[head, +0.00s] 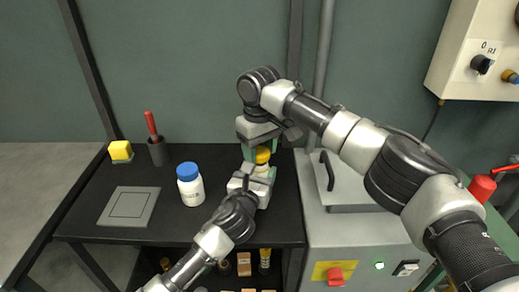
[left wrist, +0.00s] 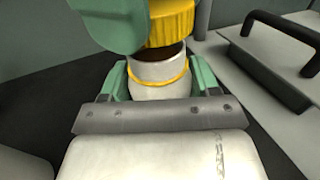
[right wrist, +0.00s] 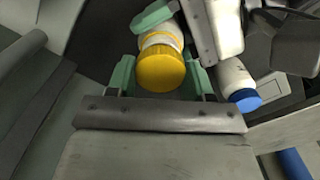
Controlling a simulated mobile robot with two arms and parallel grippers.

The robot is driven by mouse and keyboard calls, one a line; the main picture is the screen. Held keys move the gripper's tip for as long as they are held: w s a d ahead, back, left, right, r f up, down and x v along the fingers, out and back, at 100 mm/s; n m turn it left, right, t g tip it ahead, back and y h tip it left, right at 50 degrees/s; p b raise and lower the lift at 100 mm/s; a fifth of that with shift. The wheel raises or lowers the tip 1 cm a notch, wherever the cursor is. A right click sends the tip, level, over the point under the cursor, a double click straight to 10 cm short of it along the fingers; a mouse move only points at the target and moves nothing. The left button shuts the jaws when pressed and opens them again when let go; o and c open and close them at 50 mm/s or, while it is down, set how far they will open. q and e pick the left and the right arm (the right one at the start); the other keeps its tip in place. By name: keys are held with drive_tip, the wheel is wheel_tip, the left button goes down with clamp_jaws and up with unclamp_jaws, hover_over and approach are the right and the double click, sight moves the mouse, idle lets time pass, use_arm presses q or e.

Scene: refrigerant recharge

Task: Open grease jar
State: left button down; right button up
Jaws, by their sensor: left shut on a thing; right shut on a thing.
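The grease jar is a white jar (left wrist: 157,72) with a yellow ring round its neck. My left gripper (head: 257,172) is shut on its body, with the green fingers on either side. The yellow lid (right wrist: 161,69) is between the green fingers of my right gripper (head: 263,146), which is shut on it from above. In the left wrist view the lid (left wrist: 172,24) is above the jar's mouth, with a dark brown band showing between them. In the head view the grippers hide most of the jar, and only some yellow (head: 262,155) shows.
A white bottle with a blue cap (head: 190,185) stands on the black table (head: 95,190), left of my grippers. A grey square plate (head: 129,206), a yellow block (head: 120,151) and a dark cup with a red-handled tool (head: 157,150) are farther left. A grey machine (head: 345,225) stands right.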

sight(260, 152)
drive_tip(key=shift+r, duration=2.05)
use_arm(q)
drive_tip(key=shift+c, duration=0.8)
unclamp_jaws()
drive_tip(key=p+v, duration=0.1)
drive_tip(key=v, duration=0.9)
drive_tip(key=shift+s+a+f, duration=0.1)
drive_tip(key=shift+s+a, duration=0.1)
drive_tip(key=shift+s, duration=0.1)
use_arm(e)
drive_tip(key=shift+r, duration=0.45)
use_arm(q)
drive_tip(key=shift+s+a, duration=0.2)
drive_tip(key=shift+s, duration=0.45)
